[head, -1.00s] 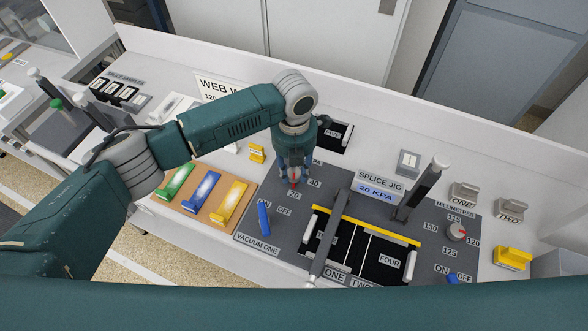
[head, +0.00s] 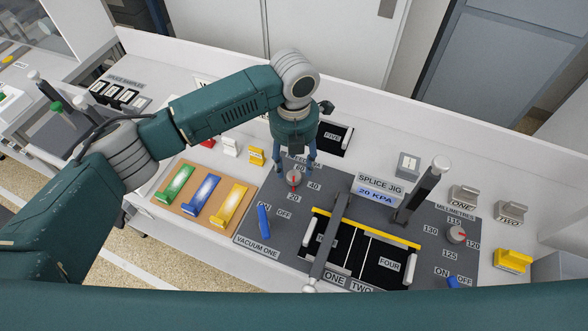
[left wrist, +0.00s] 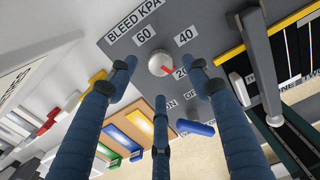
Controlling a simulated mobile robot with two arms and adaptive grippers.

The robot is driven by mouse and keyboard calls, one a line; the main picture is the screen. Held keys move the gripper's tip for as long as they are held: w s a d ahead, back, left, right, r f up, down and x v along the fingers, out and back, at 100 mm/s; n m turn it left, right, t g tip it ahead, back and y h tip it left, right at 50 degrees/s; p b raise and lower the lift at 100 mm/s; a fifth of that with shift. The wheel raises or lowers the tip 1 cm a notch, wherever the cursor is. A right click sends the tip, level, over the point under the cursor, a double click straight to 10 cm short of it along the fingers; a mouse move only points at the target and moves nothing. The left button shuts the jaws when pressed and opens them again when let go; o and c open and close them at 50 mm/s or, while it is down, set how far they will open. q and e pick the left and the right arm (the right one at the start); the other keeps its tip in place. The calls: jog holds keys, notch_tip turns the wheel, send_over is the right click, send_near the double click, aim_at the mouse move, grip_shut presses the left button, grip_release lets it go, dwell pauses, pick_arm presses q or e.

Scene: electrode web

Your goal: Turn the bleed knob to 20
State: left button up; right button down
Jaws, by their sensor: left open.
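The bleed knob (head: 293,179) is a small round pale knob with a red pointer on the dark panel. It also shows in the left wrist view (left wrist: 159,62), where the red pointer aims at the 20 mark (left wrist: 181,73). The 60 and 40 marks lie around it. The splice jig display (head: 375,192) reads 20 KPA. My left gripper (head: 295,167) is open and empty above and behind the knob, apart from it. Its three blue fingers (left wrist: 162,76) are spread in the left wrist view. My right gripper is not in view.
A blue vacuum switch (head: 264,220) stands in front of the knob. Green, blue and yellow pieces lie on a brown board (head: 184,208) to the left. The jig's grey arm (head: 330,240) and an upright dark lever (head: 424,190) stand to the right.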

aim_at(294, 175)
pick_arm(q)
notch_tip(294, 175, up, 7)
dwell(0.3)
dwell(0.5)
